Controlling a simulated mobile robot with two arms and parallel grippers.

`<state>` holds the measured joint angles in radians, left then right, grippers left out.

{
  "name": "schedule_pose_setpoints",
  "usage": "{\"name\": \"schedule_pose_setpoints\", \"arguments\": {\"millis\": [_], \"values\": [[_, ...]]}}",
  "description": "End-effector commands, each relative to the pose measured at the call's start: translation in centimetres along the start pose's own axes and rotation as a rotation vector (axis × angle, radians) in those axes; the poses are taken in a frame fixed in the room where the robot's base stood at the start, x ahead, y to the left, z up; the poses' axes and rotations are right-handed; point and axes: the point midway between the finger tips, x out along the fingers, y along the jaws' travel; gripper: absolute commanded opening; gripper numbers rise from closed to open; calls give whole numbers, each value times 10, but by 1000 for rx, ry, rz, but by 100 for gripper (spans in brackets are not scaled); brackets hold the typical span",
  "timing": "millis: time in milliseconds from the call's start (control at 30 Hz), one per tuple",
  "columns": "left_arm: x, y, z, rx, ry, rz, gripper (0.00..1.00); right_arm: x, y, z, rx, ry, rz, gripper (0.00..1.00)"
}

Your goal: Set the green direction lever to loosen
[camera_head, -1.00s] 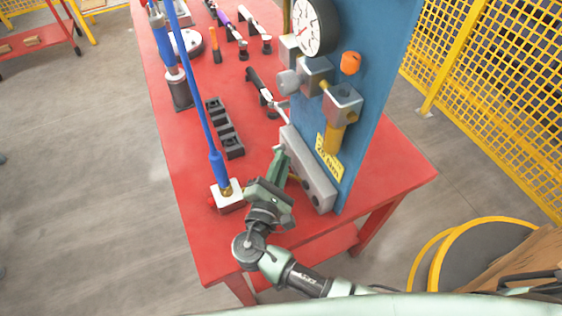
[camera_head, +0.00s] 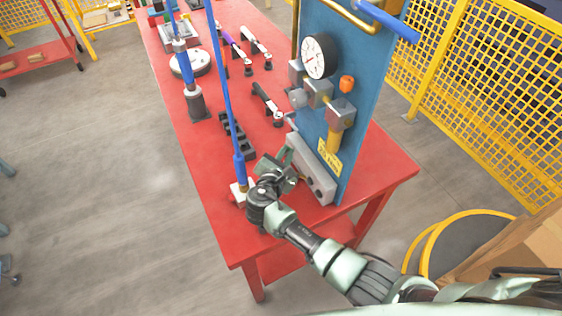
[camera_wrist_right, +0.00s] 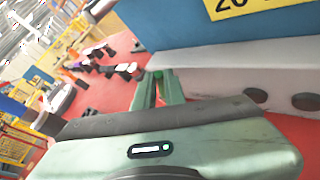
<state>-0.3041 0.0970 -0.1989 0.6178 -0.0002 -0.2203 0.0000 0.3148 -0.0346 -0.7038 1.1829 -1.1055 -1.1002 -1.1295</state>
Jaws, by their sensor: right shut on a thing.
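My left gripper is out of view.
The blue panel (camera_head: 345,75) carries a round gauge (camera_head: 319,57), fittings and a yellow label (camera_head: 329,157). A blue upright rod (camera_head: 228,100) stands close left of my gripper. Several tools lie farther back on the red table (camera_head: 205,150). Yellow mesh fencing (camera_head: 470,100) is at right.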

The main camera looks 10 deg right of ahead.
Motion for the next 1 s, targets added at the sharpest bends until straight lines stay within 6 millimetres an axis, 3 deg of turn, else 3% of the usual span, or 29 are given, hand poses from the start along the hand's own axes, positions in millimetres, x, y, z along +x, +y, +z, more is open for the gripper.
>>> {"name": "schedule_pose_setpoints", "arguments": {"millis": [33, 300, 500, 900, 933, 1000], "values": [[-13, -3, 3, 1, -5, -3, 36, 0, 12, 6, -20, 20, -10, 0], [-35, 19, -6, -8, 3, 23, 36, 8, 19, 6, -106, 90, -77, 0], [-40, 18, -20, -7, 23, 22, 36, 10, 21, 5, -131, 111, -95, 0], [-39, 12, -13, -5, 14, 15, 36, 11, 21, 5, -135, 114, -98, 0], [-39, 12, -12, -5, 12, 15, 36, 11, 21, 5, -135, 113, -98, 16], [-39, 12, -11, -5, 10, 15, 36, 11, 21, 5, -135, 114, -98, 20]]}}
